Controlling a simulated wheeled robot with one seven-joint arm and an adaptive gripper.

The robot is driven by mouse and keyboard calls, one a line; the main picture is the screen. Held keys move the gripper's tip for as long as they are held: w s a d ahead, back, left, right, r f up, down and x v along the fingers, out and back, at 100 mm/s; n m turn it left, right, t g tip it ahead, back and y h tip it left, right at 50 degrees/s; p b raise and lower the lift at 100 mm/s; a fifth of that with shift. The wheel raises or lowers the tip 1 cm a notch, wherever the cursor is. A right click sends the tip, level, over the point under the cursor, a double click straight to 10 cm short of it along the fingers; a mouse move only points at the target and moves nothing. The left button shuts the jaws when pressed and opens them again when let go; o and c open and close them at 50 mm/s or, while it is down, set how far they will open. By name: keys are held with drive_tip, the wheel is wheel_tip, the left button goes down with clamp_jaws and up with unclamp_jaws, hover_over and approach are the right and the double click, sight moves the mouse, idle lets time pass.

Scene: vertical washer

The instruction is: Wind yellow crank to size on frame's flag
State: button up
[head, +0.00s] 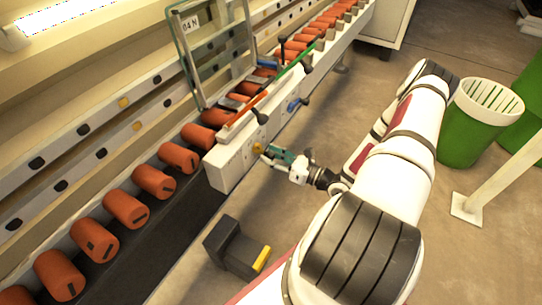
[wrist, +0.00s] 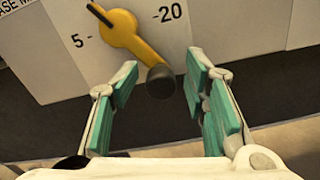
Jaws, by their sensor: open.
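The yellow crank (wrist: 128,38) is on a white panel face in the wrist view. Its dark knob (wrist: 160,82) hangs at the lower right end of its arm. A black pointer on the crank points up and left. The panel carries printed marks, with "5" at the left and "20" at the right. My gripper (wrist: 160,84) is open, with a green-padded finger on either side of the knob. In the head view my gripper (head: 268,155) is at the panel, close to the crank (head: 257,148). The frame's flag (head: 190,24) reads about "04 N", small and partly unclear.
The white machine box (head: 232,165) has a red-orange bar on top and a blue lever (head: 297,104). Orange rollers (head: 125,210) line the rail. A dark box with a yellow edge (head: 235,250) stands low in front. Green bins (head: 465,135) stand right.

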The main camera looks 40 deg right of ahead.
drive_tip(key=v, duration=1.1)
drive_tip(key=shift+s+d, duration=0.15)
drive_tip(key=shift+s, duration=0.25)
